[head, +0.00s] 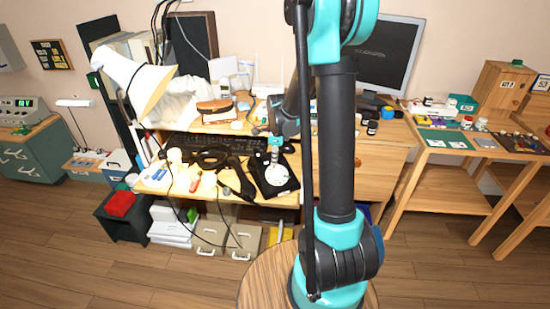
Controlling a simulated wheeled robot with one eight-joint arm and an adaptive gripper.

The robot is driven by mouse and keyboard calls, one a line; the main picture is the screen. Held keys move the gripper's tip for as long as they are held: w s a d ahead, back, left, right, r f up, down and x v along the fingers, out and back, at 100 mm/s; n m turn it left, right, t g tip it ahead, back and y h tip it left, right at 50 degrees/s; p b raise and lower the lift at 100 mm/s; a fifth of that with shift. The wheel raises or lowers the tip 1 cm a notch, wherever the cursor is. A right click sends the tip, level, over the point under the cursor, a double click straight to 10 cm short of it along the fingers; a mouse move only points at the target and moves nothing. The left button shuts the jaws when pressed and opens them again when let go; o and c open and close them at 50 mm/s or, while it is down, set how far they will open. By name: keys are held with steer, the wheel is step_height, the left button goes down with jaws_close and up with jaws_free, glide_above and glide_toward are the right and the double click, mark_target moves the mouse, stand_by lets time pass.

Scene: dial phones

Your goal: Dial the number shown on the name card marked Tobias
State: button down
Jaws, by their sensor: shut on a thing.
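A black phone (285,184) with a round pale dial (276,175) lies near the front edge of the wooden desk. My gripper (274,155) is small in the view, just above the far side of the dial. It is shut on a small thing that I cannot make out. I cannot tell whether it touches the dial. A black handset-like thing (236,182) lies left of the phone. No name card marked Tobias is readable here.
A black keyboard (205,143), a white lamp (140,80) and cables crowd the desk's left. A monitor (388,55) stands behind. A side table on the right holds a green mat (445,138) and small items. My arm hides the middle.

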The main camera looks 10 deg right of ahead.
steer(key=shift+d, duration=0.15)
stand_by(0.3)
steer(key=shift+w+d+f, duration=0.1)
steer(key=shift+d, duration=0.5)
steer(key=shift+d+f, duration=0.1)
steer(key=shift+d, duration=0.4)
steer(key=shift+s+d, duration=0.1)
steer(key=shift+s, duration=0.15)
steer(key=shift+s+d+f, duration=0.2)
steer(key=shift+s+d, duration=0.05)
steer(key=shift+d, duration=0.1)
steer(key=shift+s+d+f, duration=0.1)
